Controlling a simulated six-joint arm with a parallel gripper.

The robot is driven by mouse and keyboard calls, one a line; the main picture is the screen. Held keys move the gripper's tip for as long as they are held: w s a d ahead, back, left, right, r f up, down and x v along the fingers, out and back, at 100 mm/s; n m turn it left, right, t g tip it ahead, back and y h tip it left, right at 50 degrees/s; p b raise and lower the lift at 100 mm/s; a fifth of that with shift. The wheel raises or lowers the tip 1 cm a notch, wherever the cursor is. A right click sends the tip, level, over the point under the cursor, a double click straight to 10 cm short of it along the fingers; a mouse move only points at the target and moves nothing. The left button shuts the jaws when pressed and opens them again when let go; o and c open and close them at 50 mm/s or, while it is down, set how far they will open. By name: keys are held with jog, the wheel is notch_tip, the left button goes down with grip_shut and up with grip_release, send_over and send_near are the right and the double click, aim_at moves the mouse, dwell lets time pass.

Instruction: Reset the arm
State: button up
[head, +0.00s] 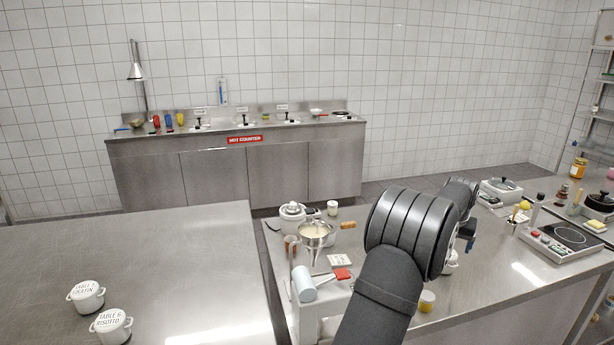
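My arm rises from the bottom of the head view, bends at a large black joint, and reaches away over the right-hand steel counter (500,262). Its far end and my gripper (470,243) show only as a small dark shape behind the joint, above the counter. The fingers are too small and too covered to tell whether they are open or shut, or whether they hold anything.
An induction hob (570,237) is further right. The left table (180,260) is mostly clear.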

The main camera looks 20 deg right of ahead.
jog(key=x, duration=1)
notch_tip(320, 180, up, 3)
jog(key=shift+f, duration=0.2)
jog(key=shift+r, duration=0.65)
